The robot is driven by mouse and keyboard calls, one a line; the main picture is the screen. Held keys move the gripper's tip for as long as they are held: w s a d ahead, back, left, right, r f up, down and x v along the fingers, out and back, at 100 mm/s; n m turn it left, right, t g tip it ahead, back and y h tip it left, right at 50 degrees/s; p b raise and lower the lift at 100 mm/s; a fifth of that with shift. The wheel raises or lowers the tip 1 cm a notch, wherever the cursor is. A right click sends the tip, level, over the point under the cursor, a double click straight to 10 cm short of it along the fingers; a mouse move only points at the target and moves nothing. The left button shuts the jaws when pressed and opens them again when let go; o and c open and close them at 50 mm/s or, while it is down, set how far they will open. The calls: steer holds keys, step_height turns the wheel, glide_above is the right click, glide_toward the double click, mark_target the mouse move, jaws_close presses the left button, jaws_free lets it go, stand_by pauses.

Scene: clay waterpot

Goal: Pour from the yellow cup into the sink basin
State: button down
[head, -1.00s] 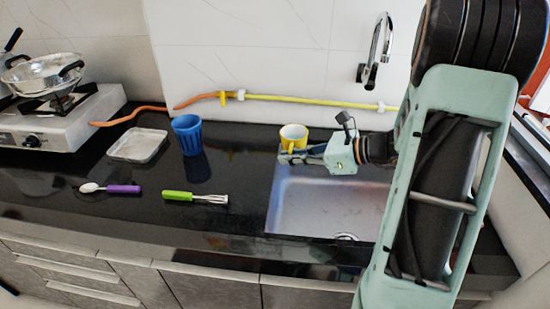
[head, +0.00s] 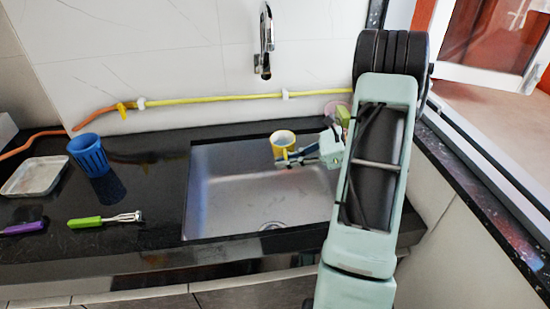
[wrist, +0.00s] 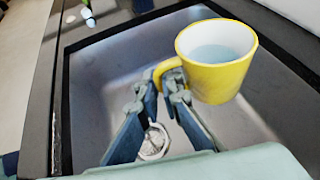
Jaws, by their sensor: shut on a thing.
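The yellow cup (head: 283,141) is held above the back part of the sink basin (head: 225,205) in the head view. In the wrist view the cup (wrist: 217,80) is nearly upright, with a pale bluish content or inner surface showing inside. My gripper (wrist: 166,88) is shut on the cup's handle, at the cup's left side in that view. In the head view my gripper (head: 306,154) comes to the cup from the right. The basin (wrist: 115,65) lies below, with its round drain (wrist: 154,142) under the fingers.
A faucet (head: 265,45) hangs on the wall behind the sink. A blue cup (head: 89,154), a white tray (head: 34,176), a green-handled utensil (head: 104,219) and a purple-handled one (head: 24,228) lie left of the basin. A pink and green thing (head: 340,113) stands at the back right.

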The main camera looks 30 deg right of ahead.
step_height(320, 180, down, 6)
steer(key=d+n+h+b, duration=0.2)
steer(key=h+b, duration=0.2)
steer(key=b, duration=0.1)
steer(key=shift+r, duration=0.15)
stand_by(0.5)
steer(key=shift+b, duration=0.35)
steer(key=shift+d+f+h+b, duration=0.2)
steer(key=shift+f+h+b, duration=0.25)
steer(key=shift+h+b, duration=0.35)
steer(key=shift+d+f+n+h+b, duration=0.15)
steer(key=shift+n+h+b, duration=0.15)
steer(key=shift+b, duration=0.45)
steer(key=shift+d+t+h+b, duration=0.1)
steer(key=shift+t+h+b, duration=0.25)
steer(key=shift+b, duration=0.35)
steer(key=shift+d+f+n+h+b, duration=0.2)
steer(key=shift+h+b, duration=0.35)
steer(key=shift+b, duration=0.6)
steer(key=shift+a+f+n+h+b, duration=0.1)
steer(key=shift+n+h+b, duration=0.3)
steer(key=shift+b, duration=0.7)
steer(key=shift+d+r+t+h+b, duration=0.1)
steer(key=shift+t+h+b, duration=0.2)
steer(key=shift+b, duration=0.2)
